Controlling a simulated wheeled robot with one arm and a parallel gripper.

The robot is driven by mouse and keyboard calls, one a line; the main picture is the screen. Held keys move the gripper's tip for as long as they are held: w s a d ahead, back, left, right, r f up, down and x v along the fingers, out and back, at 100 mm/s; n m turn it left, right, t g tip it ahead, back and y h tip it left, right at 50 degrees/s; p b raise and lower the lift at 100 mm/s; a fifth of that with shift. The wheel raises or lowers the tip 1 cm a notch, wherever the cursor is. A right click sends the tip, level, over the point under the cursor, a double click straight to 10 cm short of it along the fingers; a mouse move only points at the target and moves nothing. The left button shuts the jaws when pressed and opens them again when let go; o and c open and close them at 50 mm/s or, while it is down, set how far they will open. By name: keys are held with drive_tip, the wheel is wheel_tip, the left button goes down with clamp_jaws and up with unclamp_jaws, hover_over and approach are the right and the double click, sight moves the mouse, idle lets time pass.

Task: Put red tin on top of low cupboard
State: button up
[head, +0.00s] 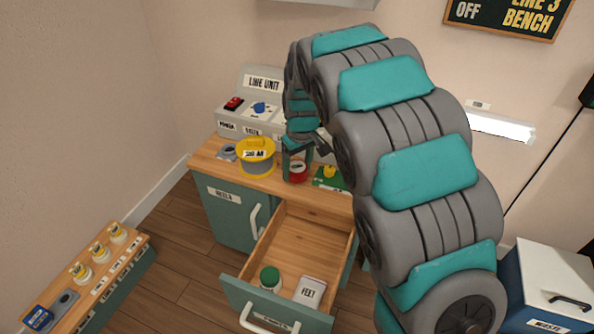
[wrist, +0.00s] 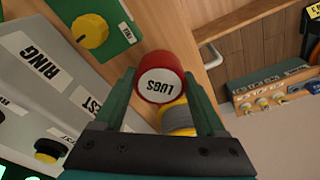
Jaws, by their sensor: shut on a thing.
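The red tin (head: 297,172) has a white lid reading LUGS, and its lid shows in the wrist view (wrist: 162,84). In the wrist view the tin sits between my two green fingers (wrist: 160,100). I cannot tell whether its base touches the bench top. A green cupboard door (head: 229,211) is under the bench's left part. A separate low wooden-topped unit (head: 108,262) stands on the floor at the left; which is the low cupboard is unclear.
An open drawer (head: 268,292) holds a green-lidded jar (head: 270,278) and a FEET box (head: 310,291). A yellow reel (head: 256,157) stands left of the tin, a green plate with a yellow knob (head: 330,175) right. The low unit's top carries several yellow-topped pots.

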sight(301, 170)
drive_tip(key=shift+f, duration=0.85)
drive_tip(key=shift+f, duration=0.1)
drive_tip(key=shift+f, duration=0.15)
drive_tip(key=o, duration=1.4)
wheel_tip(301, 170, up, 12)
drive_tip(key=s+b, duration=0.1)
drive_tip(key=shift+s+d+r, duration=0.15)
drive_tip(key=shift+d+r, duration=0.1)
drive_tip(key=shift+d, duration=0.15)
drive_tip(key=shift+d, duration=0.1)
